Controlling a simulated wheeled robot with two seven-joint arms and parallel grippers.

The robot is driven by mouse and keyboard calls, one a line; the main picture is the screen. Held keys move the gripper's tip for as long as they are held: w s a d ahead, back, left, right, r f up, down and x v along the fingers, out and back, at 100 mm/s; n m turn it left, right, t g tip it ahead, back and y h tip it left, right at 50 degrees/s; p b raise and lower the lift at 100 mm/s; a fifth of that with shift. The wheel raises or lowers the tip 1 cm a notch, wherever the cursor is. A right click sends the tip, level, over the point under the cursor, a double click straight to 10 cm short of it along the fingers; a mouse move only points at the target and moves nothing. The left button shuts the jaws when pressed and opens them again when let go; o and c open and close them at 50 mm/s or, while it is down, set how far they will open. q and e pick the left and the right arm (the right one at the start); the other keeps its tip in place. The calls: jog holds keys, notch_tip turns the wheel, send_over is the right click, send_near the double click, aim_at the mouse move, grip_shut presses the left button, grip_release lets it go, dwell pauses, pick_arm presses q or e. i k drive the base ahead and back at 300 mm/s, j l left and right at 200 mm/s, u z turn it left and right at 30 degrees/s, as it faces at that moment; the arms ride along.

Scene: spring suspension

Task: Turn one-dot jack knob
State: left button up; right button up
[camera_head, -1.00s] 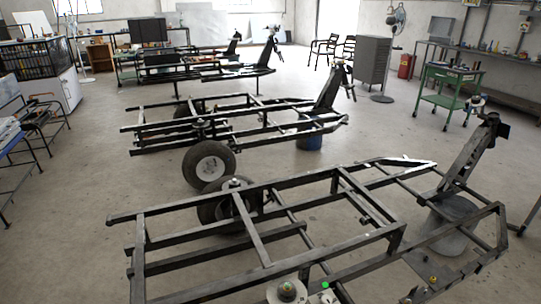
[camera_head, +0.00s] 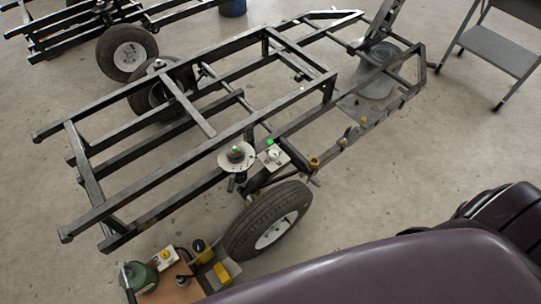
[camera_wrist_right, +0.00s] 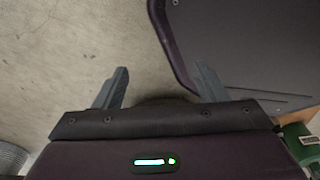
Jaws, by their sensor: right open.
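A round pale disc (camera_head: 236,157) with a dark knob carrying a green spot (camera_head: 235,151) sits at the near side rail of the black trailer frame (camera_head: 165,187). Just right of it is a pale plate with a small white knob (camera_head: 273,154) and a bright green square. Any dot marks are too small to tell which knob has one dot. My right gripper (camera_wrist_right: 162,88) is open and empty in the right wrist view, with bare floor between its fingers. Neither knob shows there. My left gripper is not in view.
A wheel (camera_head: 268,221) stands below the knobs. A board with a green canister (camera_head: 141,278) and yellow-marked parts lies at the bottom left. A grey metal stand (camera_head: 499,48) is at the upper right. Open floor lies right of the frame.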

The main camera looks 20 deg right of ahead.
aim_at(198, 246)
jog(key=k+j+z, duration=0.2)
jog(key=j, duration=0.2)
jog(key=j+z, duration=0.2)
jog(key=j, duration=0.2)
jog(key=k+j+z, duration=0.2)
jog(key=j, duration=0.2)
jog(key=k+j+z, duration=0.15)
jog(key=j, duration=0.2)
jog(key=k+j+z, duration=0.2)
jog(key=j, duration=0.1)
